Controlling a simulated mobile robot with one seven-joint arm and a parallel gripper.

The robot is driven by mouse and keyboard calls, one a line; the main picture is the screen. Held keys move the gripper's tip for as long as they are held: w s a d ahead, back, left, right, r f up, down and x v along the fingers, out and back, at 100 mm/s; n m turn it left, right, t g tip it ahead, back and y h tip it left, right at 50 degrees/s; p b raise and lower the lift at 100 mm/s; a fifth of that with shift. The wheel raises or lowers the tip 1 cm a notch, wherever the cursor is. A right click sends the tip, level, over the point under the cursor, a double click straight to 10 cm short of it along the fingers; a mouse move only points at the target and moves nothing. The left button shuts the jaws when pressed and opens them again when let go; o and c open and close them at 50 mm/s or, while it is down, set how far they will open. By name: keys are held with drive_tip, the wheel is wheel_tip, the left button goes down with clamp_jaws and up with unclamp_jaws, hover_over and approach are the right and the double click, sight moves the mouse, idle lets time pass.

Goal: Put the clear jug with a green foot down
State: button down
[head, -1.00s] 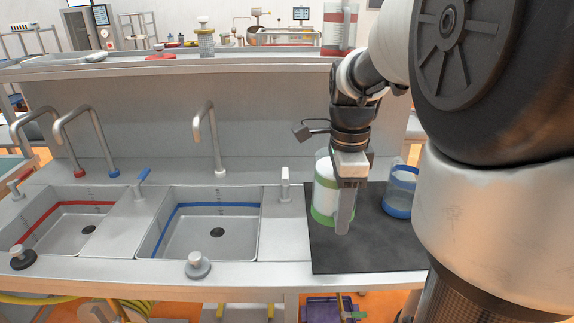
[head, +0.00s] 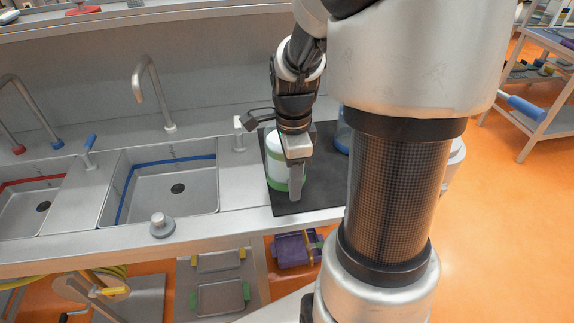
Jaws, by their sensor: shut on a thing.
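The clear jug with a green foot (head: 276,171) is upright at the dark mat (head: 314,197) on the counter, right of the sinks. It looks whitish with green bands at its upper part and foot. My gripper (head: 296,188) points down in front of its right side, shut on the jug. The fingers hide part of the jug, and its handle cannot be made out. I cannot tell whether the foot touches the mat. A jug with blue bands (head: 343,138) stands behind on the mat, mostly hidden by my arm.
Two sinks lie to the left, the nearer one with a blue stripe (head: 165,190). A tap lever (head: 239,134) rises left of the mat. A grey stopper (head: 161,225) sits on the front edge. A purple crate (head: 296,250) is below the counter.

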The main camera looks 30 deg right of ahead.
drive_tip(key=shift+w+f, duration=0.1)
drive_tip(key=shift+f, duration=1.05)
drive_tip(key=shift+f, duration=0.1)
drive_tip(key=shift+f+b, duration=0.1)
drive_tip(key=shift+b, duration=0.2)
drive_tip(key=c, duration=0.9)
unclamp_jaws()
wheel_tip(320, 180, up, 12)
drive_tip(key=shift+r+p, duration=0.15)
drive_tip(key=shift+p, duration=0.9)
